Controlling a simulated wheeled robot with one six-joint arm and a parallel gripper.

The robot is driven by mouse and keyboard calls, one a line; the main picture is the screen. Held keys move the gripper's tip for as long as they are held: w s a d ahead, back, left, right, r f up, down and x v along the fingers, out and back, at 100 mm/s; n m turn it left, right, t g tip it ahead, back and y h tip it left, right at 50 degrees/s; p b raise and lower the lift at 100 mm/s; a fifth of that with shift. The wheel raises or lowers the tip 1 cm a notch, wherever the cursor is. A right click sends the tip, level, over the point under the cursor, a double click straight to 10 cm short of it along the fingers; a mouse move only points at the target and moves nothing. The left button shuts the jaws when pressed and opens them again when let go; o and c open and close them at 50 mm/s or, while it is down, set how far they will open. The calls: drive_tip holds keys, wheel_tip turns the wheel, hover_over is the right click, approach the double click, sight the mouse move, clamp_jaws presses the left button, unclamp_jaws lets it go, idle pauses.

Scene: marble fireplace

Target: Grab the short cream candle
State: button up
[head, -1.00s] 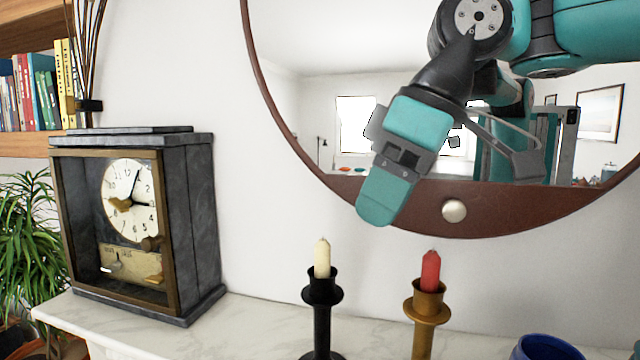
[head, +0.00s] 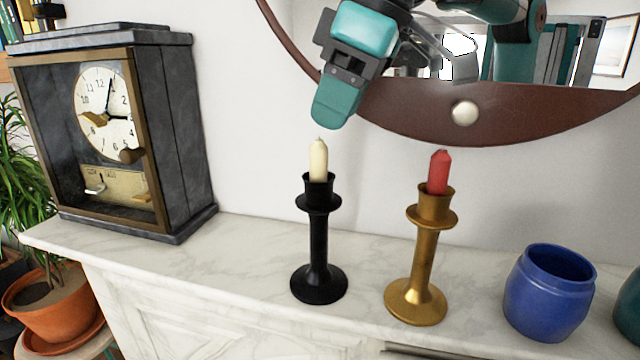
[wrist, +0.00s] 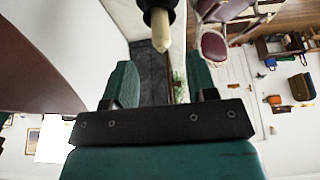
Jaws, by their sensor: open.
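The short cream candle (head: 318,161) stands upright in a black candlestick (head: 319,243) on the marble mantel. In the wrist view the cream candle (wrist: 161,32) shows at the top, beyond the fingers and roughly in line with the gap between them. My gripper (head: 335,108) hangs just above the candle in the head view, apart from it. In the wrist view my gripper (wrist: 158,84) has its two teal fingers spread with nothing between them.
A red candle (head: 439,172) in a gold candlestick (head: 426,256) stands to the right. A blue jar (head: 550,293) is farther right. A dark clock (head: 120,130) stands at the left. A round mirror (head: 420,113) hangs behind my arm.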

sight(320, 141)
drive_tip(key=x, duration=0.5)
drive_tip(key=shift+s+a, duration=0.15)
clamp_jaws()
